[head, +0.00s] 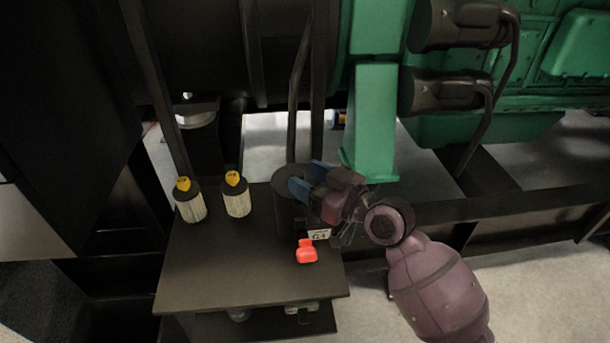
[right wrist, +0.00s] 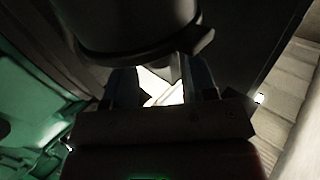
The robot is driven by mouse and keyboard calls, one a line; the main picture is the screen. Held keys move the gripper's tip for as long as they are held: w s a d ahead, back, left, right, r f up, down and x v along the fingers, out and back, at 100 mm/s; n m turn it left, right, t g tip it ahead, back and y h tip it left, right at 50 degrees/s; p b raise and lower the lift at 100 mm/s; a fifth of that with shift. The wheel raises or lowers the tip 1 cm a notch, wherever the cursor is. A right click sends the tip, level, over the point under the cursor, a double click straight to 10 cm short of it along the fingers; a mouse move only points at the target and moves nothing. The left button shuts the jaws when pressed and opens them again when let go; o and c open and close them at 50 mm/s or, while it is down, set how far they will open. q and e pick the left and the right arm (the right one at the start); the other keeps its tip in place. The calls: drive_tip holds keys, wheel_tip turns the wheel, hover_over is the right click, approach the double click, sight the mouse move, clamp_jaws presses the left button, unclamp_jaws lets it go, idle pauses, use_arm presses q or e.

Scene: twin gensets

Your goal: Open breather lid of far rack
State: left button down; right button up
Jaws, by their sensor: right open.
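A dark cylindrical breather canister (head: 285,215) with a round flat lid (head: 287,176) stands at the back right of a dark rack shelf (head: 215,270). My right gripper (head: 308,178) has blue fingertips and is at the lid's right edge in the head view, partly covering it. In the right wrist view the dark round canister (right wrist: 135,30), with a small tab (right wrist: 203,42) on its rim, lies just beyond the open fingers (right wrist: 160,88). Nothing shows between the fingers; contact cannot be told. My left gripper is not in view.
Two pale filter cartridges with yellow tops (head: 189,200) (head: 236,195) stand on the shelf's left. A red object (head: 306,251) lies near its right front, by a small white label (head: 319,234). Green engine parts (head: 372,120) and dark pipes rise behind.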

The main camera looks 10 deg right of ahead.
drive_tip(key=shift+w+a, duration=0.35)
clamp_jaws()
idle(0.3)
